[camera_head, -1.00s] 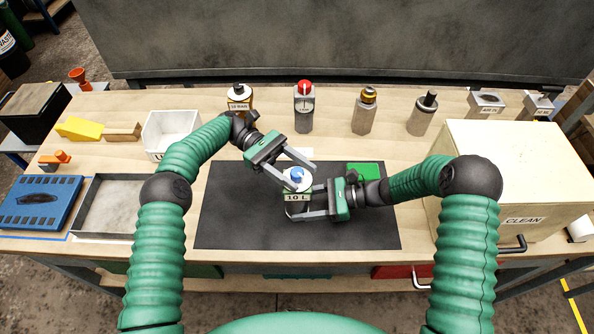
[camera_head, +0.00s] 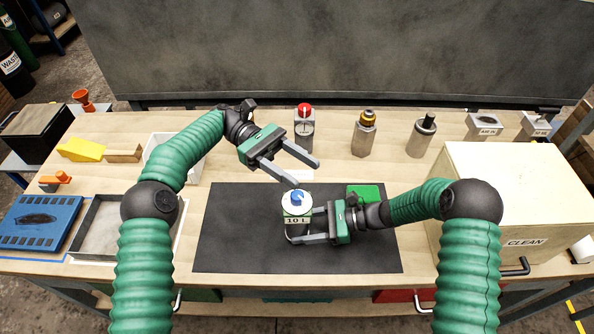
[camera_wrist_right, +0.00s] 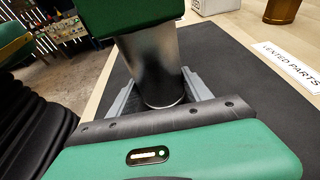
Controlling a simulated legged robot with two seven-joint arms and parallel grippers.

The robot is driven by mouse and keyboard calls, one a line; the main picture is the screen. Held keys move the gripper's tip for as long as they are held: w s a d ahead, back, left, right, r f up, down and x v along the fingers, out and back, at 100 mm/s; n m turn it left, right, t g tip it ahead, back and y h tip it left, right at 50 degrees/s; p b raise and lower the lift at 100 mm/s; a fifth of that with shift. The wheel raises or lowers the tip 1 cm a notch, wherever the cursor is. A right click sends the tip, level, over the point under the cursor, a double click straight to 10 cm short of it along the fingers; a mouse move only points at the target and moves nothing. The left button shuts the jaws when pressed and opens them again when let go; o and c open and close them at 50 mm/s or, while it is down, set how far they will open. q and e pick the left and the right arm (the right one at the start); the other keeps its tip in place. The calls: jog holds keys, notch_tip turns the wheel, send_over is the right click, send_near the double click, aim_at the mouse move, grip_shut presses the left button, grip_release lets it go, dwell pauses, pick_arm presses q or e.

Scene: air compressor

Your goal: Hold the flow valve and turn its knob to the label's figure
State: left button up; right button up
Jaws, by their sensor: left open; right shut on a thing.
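The flow valve (camera_head: 297,209) stands upright over the black mat, with a white top, a blue knob (camera_head: 297,197) and a label (camera_head: 297,220) reading "10 L". My right gripper (camera_head: 303,228) is shut on the valve's body from the right. In the right wrist view the metallic cylinder of the valve (camera_wrist_right: 152,70) sits between the grey fingers. My left gripper (camera_head: 306,174) is open and empty, just behind and above the knob and apart from it. The dial marks around the knob are too small to read.
On the black mat (camera_head: 240,235) lies a green block (camera_head: 364,194). Behind stand a red-topped part (camera_head: 304,128), a brass-topped part (camera_head: 364,132) and a black-topped part (camera_head: 422,135). A large cream box (camera_head: 520,195) labelled "CLEAN" stands right. The mat's left side is clear.

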pick_arm(q)
jog(key=s+d+f+n+t+y, duration=0.2)
jog(key=s+d+f+n+y, duration=0.15)
jog(key=d, duration=0.25)
jog(key=n+t+y, duration=0.7)
jog(key=n+t, duration=0.6)
jog(key=n, duration=0.2)
send_near(297, 195)
jog(key=shift+m+y, duration=0.25)
jog(key=x, duration=0.9)
jog(key=shift+d+f, duration=0.1)
jog(key=shift+d, duration=0.15)
jog(key=shift+c, duration=0.4)
grip_shut()
